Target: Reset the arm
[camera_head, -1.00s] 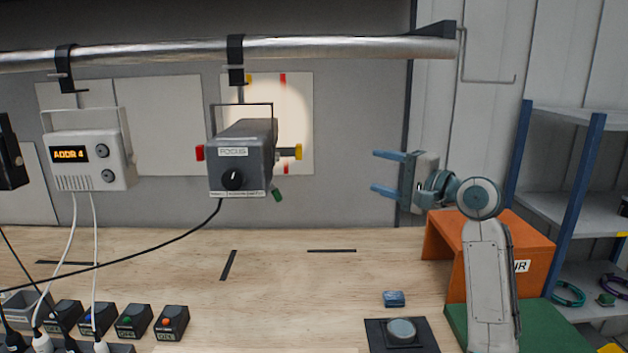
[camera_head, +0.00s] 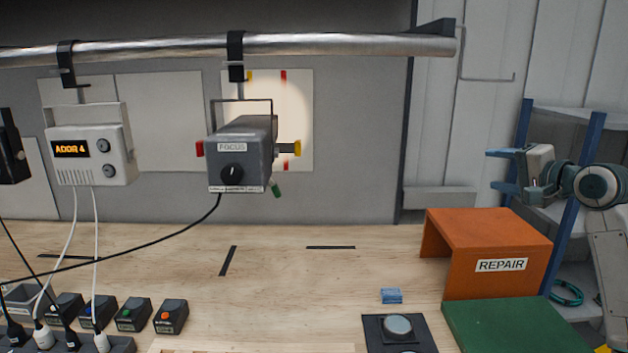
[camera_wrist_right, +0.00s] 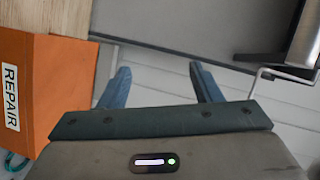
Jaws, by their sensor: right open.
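My right gripper (camera_head: 500,170) is at the right of the head view, above and to the right of the orange REPAIR stand (camera_head: 487,235). Its two blue fingers point left and are apart, with nothing between them. In the right wrist view the open fingers (camera_wrist_right: 162,88) face the grey wall panels, and the orange stand (camera_wrist_right: 70,75) shows at the left. My left gripper is not in view.
A lamp marked FOCUS (camera_head: 240,155) and an ADDR 4 box (camera_head: 90,155) hang from a metal rail (camera_head: 340,46). A blue shelf rack (camera_head: 568,215) stands behind my right arm. The bench middle is mostly clear.

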